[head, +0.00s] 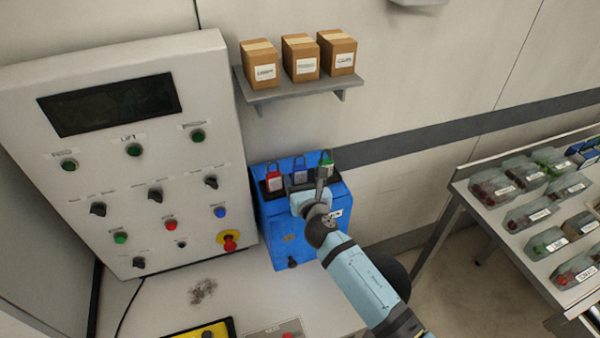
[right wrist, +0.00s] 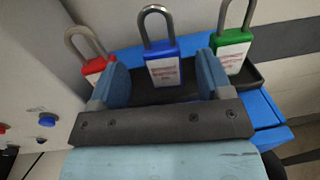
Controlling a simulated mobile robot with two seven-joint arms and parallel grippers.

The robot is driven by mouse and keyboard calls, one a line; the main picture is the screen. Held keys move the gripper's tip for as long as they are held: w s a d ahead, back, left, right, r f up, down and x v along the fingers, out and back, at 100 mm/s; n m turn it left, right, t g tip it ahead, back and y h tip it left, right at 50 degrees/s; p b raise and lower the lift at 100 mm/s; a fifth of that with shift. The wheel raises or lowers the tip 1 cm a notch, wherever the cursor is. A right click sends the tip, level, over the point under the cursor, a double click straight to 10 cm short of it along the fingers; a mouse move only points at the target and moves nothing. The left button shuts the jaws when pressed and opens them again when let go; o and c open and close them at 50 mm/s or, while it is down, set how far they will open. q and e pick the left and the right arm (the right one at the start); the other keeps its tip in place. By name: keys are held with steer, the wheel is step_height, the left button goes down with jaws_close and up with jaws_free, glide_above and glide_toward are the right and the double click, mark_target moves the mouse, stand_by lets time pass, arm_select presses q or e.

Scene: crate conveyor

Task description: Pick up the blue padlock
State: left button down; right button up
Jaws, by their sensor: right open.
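The blue padlock (right wrist: 162,64) stands upright in the right wrist view with its metal shackle up and a white label on its front. It is the middle one of three padlocks on a black tray (right wrist: 182,95). In the head view the blue padlock (head: 300,174) is partly hidden by my right gripper (head: 308,194). My right gripper is open and empty. In the right wrist view its two blue fingers appear to either side of the blue padlock, with gaps between. I cannot tell whether the fingertips reach as far as its body. My left gripper is not in view.
A red padlock (head: 274,181) stands left of the blue one, and a green padlock (right wrist: 232,50) stands right. The tray sits on a blue box (head: 281,243). A control panel (head: 125,190) is on the left, and a shelf with cartons (head: 290,90) hangs above.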

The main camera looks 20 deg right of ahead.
mark_target(301, 172)
steer(key=w, duration=0.4)
steer(key=shift+w+d+f, duration=0.1)
steer(key=shift+d+f, duration=0.1)
steer(key=shift+f, duration=0.05)
steer(key=c, duration=1.1)
steer(key=shift+r, duration=0.1)
